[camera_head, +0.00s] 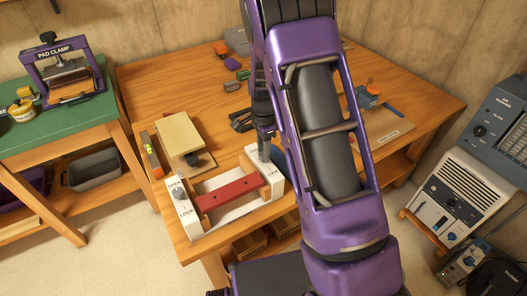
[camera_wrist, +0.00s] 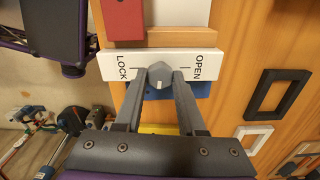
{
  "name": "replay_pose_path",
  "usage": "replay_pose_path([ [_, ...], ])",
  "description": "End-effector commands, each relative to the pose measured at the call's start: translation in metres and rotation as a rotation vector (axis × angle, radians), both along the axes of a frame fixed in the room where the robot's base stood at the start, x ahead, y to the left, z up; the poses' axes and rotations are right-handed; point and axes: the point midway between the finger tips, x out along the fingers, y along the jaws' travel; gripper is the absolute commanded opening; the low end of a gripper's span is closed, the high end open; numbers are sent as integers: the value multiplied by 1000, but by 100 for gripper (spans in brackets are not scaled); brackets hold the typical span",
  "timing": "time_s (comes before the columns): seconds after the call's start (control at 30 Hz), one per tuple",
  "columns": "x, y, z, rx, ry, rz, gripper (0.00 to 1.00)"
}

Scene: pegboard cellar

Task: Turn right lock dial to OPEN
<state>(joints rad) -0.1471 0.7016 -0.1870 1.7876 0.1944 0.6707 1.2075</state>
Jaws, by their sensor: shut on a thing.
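The right lock dial (camera_wrist: 158,72) is a grey knob on a white plate (camera_wrist: 112,58) marked LOCK on the left and OPEN on the right in the wrist view. My gripper (camera_wrist: 160,80) has one finger on each side of the dial and is shut on it. Which way the dial points is hard to tell. In the head view, my gripper (camera_head: 264,152) reaches down to the right white block (camera_head: 270,181) of the fixture, hiding that dial. The left dial (camera_head: 180,192) sits on the left white block, also marked OPEN and LOCK. A red bar (camera_head: 232,193) spans between the blocks.
A tan board (camera_head: 180,134) and a level (camera_head: 150,155) lie behind the fixture. My arm covers the table's middle. A green bench with a pad clamp (camera_head: 60,66) is at left, and a blue-grey machine (camera_head: 490,125) at right.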

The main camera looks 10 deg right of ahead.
Motion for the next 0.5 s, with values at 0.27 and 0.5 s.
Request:
replay_pose_path([
  [0.27, 1, -1, 0, 1, -2, 263, 0],
  [0.5, 1, -1, 0, 0, -3, 489, 0],
])
